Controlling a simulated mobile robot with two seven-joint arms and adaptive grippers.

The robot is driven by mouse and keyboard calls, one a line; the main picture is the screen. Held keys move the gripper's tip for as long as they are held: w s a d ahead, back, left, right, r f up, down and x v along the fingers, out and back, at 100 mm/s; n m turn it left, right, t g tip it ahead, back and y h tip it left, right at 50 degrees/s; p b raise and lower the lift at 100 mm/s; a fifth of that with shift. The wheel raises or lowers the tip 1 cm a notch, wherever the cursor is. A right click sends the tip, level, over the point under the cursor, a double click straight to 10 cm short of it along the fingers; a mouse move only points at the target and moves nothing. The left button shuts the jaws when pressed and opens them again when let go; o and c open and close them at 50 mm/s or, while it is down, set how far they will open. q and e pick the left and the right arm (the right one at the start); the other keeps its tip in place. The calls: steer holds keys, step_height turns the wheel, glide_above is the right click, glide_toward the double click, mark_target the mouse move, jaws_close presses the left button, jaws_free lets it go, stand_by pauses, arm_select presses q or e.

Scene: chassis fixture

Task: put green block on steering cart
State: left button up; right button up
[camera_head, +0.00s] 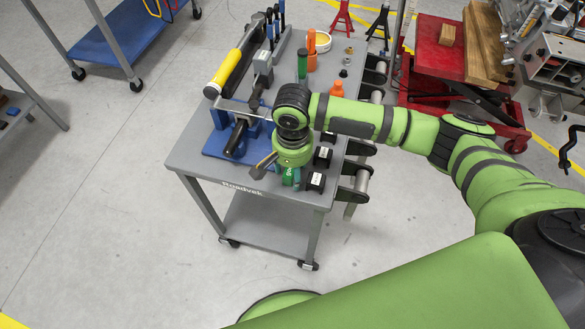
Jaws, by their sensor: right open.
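My right arm reaches in from the right over a grey wheeled cart (200,157). My right gripper (284,174) points down over the cart's near edge and is open. A small green block (289,177) with pale marks shows just below the gripper, close to its fingers. The gripper partly hides it, and I cannot tell whether a finger touches it. My left gripper is not in view.
A red cart (437,62) stands at the back right.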

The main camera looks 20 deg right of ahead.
mark_target(292, 170)
step_height(292, 170, up, 12)
stand_by(0.4)
stand_by(0.4)
